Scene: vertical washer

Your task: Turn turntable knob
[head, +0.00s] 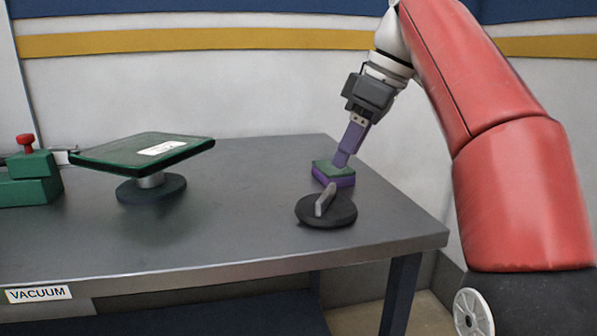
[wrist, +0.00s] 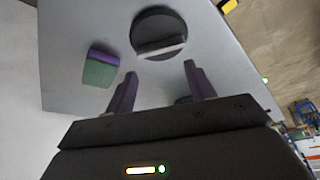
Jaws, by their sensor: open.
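The knob is a round black disc (head: 335,217) with a raised grey bar handle (head: 325,199), near the right end of the table. In the wrist view the disc (wrist: 158,22) is at top centre, and its bar (wrist: 160,47) runs roughly across the picture. My gripper (head: 343,160) has purple fingers pointing down, above and behind the knob in the head view. In the wrist view my gripper (wrist: 160,68) is open and empty, with the bar ahead of the gap between the fingertips. The fingers look apart from the knob.
A green and purple block (head: 334,174) lies just behind the knob; it also shows left of the fingers in the wrist view (wrist: 101,68). A tilted green plate on a round dark base (head: 151,189) stands left. The table (head: 240,215) between is clear.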

